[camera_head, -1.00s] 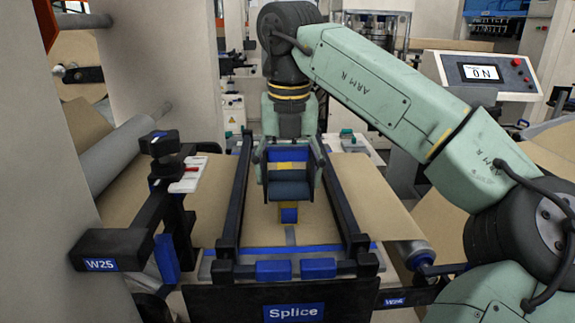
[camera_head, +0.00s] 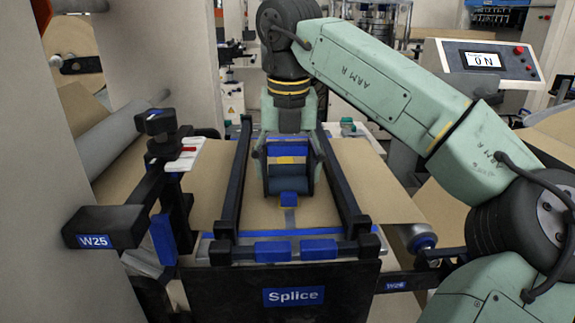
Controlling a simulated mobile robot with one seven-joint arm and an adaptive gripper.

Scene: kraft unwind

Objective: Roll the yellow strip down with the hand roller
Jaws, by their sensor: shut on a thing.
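My gripper (camera_head: 289,172) points down between the two dark rails of the splice table (camera_head: 255,220). Its fingers are shut on the hand roller, whose dark blue-grey cylinder (camera_head: 308,185) lies crosswise between them. A blue bar (camera_head: 288,150) shows above the cylinder. A patch of yellow (camera_head: 288,160), apparently part of the yellow strip, shows through the gap below that bar; the rest is hidden. A small blue block (camera_head: 289,199) shows just in front of the cylinder. I cannot tell whether the roller touches the strip.
Dark rails stand close on the left (camera_head: 238,180) and right (camera_head: 342,185) of my gripper. A black post with a clamp (camera_head: 165,150) stands at left. Brown paper web (camera_head: 375,190) runs beneath. The display (camera_head: 482,60) at upper right reads 0 N.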

